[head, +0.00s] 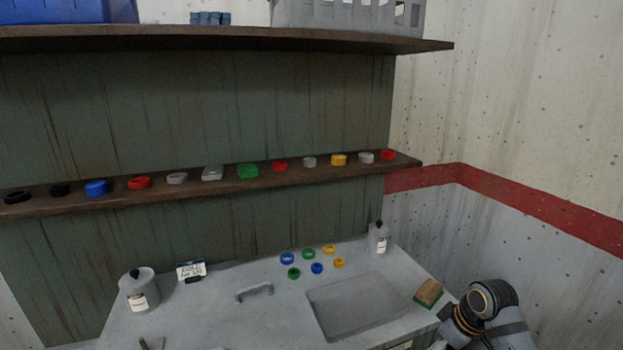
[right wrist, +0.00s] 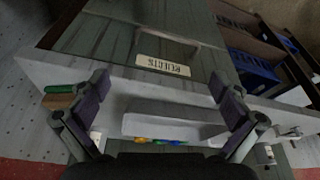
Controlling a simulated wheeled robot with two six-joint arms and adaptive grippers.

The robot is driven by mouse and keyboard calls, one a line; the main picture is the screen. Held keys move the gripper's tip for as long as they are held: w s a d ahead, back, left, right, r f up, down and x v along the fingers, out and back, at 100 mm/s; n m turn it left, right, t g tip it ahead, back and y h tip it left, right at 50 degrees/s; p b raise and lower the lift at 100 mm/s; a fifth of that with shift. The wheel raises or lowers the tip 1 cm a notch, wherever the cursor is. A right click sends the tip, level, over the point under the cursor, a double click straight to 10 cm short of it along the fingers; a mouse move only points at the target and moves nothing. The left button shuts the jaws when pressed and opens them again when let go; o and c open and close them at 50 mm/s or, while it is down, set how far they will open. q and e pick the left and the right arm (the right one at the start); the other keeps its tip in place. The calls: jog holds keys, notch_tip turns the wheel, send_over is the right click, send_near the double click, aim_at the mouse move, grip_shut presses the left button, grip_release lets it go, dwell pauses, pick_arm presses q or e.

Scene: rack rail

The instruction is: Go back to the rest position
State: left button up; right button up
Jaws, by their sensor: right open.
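My right gripper (right wrist: 160,105) is open in the right wrist view, its two purple-padded fingers spread wide with nothing between them. Beyond the fingers are the grey worktop's edge and a cabinet front with a label (right wrist: 163,66) reading REJECTS. In the head view my right arm shows at the lower right, beside the worktop's right end; its gripper is not seen there.
A narrow shelf (head: 220,186) above holds several colored pieces. A grey crate (head: 350,16) stands on the upper shelf.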

jog(key=s+a+f+m+h, duration=0.1)
jog(key=s+a+f+m, duration=0.15)
jog(key=s, duration=0.55)
jog(key=s+a+f+m+h, duration=0.1)
jog(key=s+f+m, duration=0.15)
jog(key=s, duration=0.45)
jog(key=s+a+f+m+h, duration=0.1)
jog(key=s+a+f, duration=0.15)
jog(key=s, duration=0.55)
jog(key=s+d+f, duration=0.1)
jog(key=d+f, duration=0.1)
jog(key=f, duration=1.1)
jog(key=s+d+f, duration=0.1)
jog(key=f, duration=1.3)
pick_arm(q)
jog(key=shift+s+a, duration=0.15)
jog(key=shift+s, duration=0.35)
jog(key=shift+s+a, duration=0.15)
jog(key=shift+s, duration=0.35)
pick_arm(e)
jog(key=s+d+f+g, duration=0.1)
jog(key=s+f, duration=1.5)
jog(key=s, duration=0.2)
jog(key=shift+d+m+g, duration=0.25)
jog(key=shift+m+g, duration=0.15)
